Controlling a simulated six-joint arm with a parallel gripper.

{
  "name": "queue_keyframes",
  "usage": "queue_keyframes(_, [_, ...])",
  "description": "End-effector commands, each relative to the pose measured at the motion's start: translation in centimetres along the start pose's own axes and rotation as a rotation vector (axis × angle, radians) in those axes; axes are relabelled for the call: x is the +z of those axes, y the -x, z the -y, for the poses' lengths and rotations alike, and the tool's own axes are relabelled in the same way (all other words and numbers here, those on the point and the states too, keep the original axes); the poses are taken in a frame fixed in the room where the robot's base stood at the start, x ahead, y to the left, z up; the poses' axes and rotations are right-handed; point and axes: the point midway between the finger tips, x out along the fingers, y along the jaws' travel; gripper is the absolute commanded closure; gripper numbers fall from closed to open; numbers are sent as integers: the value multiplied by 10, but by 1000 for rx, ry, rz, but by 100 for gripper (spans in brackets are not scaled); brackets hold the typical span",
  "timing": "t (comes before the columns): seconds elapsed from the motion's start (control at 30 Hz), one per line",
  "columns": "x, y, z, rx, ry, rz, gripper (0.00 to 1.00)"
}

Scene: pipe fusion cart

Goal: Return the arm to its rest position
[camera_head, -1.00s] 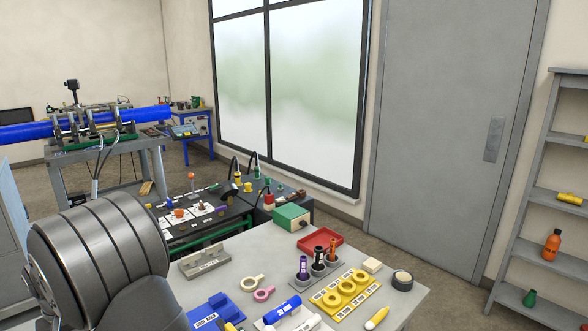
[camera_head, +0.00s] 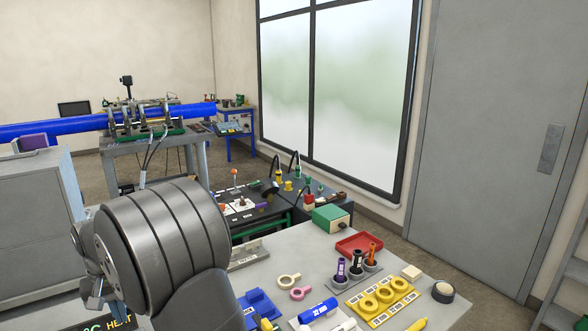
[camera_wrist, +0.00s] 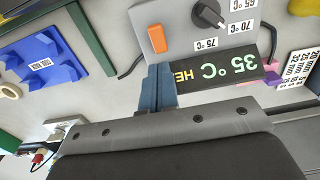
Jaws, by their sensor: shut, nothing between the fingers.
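My arm's large grey, ribbed section fills the lower left of the head view. My gripper (camera_head: 93,306) shows as a small blue-grey tip at the lower left there, partly cut off by the dark arm parts. In the wrist view, the blue-grey fingers of my gripper (camera_wrist: 160,84) are together and empty. They appear in front of the grey control box (camera_wrist: 185,25) and its dark display (camera_wrist: 230,70), which reads 35 °C in green. Whether they touch it cannot be told.
The grey workbench (camera_head: 300,265) holds a blue tool rack (camera_head: 262,305), yellow ring holder (camera_head: 380,300), red tray (camera_head: 359,244) and green box (camera_head: 331,218). A grey cabinet (camera_head: 35,220) stands left. A blue pipe (camera_head: 60,129) lies clamped behind. Floor is clear before the door.

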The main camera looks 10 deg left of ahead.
Motion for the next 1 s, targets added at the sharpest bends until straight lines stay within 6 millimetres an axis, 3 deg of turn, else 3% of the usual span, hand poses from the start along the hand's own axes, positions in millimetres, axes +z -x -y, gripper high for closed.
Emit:
queue_keyframes(0.1, [-1,25,0,-1,0,-3,100])
queue_keyframes(0.5, [26,23,78,0,4,0,100])
queue_keyframes(0.73, [27,-15,77,1,-1,3,100])
queue_keyframes(1.0, [26,-30,77,0,-1,0,100])
